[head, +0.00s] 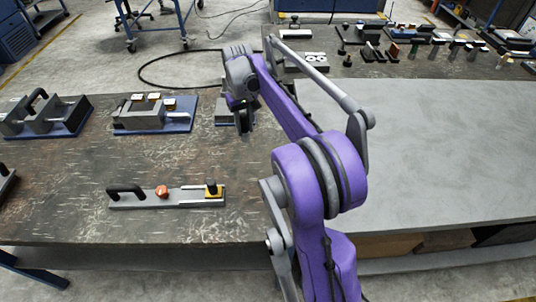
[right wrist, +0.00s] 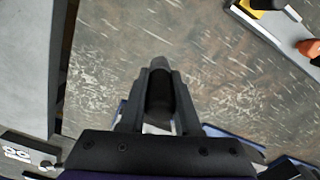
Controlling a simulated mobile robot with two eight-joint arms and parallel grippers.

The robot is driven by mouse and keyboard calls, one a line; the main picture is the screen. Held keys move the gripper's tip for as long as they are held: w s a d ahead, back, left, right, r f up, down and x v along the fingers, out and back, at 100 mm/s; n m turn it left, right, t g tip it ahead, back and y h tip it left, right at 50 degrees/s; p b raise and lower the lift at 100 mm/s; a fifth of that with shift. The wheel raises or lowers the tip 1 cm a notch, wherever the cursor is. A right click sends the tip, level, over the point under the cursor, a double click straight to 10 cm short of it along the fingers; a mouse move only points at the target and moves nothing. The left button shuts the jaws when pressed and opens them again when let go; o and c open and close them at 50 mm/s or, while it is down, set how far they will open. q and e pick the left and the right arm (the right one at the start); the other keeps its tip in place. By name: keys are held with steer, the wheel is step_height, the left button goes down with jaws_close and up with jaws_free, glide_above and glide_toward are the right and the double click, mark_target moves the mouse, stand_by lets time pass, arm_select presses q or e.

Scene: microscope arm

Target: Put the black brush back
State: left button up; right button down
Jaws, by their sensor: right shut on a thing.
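My right gripper (head: 243,118) hangs over the left, worn part of the table. In the right wrist view its two fingers (right wrist: 158,95) are shut around a dark, rounded thing, which looks like the black brush (right wrist: 160,98). The fingers hide much of it, and the head view shows only a small dark shape under the gripper. A small blue-based block (head: 222,112) is just behind and beside the gripper, partly hidden by it. My left gripper is not in view.
A grey rail fixture (head: 140,203) with a black handle, red knob and yellow block lies in front. Two blue-based fixtures, one at the left (head: 75,125) and one nearer the middle (head: 180,126), stand behind. The right grey tabletop (head: 430,150) is clear; several small tools stand beyond it.

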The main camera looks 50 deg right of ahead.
steer(key=s+d+m+b, duration=0.1)
steer(key=s+d+m, duration=0.15)
steer(key=d, duration=0.55)
steer(key=f, duration=0.6)
steer(key=f+b, duration=0.1)
steer(key=f, duration=0.2)
steer(key=shift+s+f, duration=0.15)
steer(key=shift+s, duration=0.1)
steer(key=shift+f, duration=0.15)
steer(key=c, duration=0.6)
jaws_free()
